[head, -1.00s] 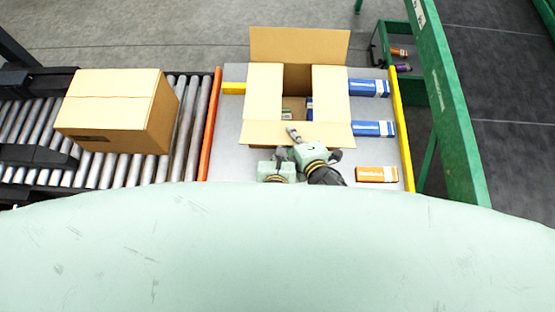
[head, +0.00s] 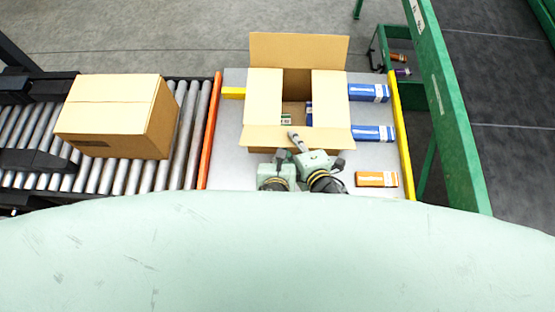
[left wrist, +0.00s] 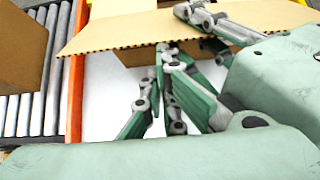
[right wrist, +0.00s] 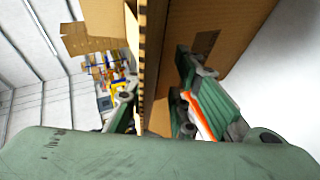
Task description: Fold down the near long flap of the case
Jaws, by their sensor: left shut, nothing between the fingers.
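The open cardboard case (head: 297,108) stands on the pale table. Its two short flaps (head: 263,97) lie folded inward, leaving a middle gap. The far long flap (head: 298,48) stands open. The near long flap (head: 263,138) juts out toward me; its edge also shows in the left wrist view (left wrist: 110,32). My right gripper (head: 318,151) is open at this flap, one finger over its top face. In the right wrist view the flap edge (right wrist: 150,50) runs between the spread fingers. My left gripper (head: 280,155) is shut and empty, just below the flap's near edge.
Inside the case are a green-labelled item (head: 286,119) and a blue one. A closed carton (head: 115,112) sits on the roller conveyor at left. A green frame (head: 447,110) stands at right.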

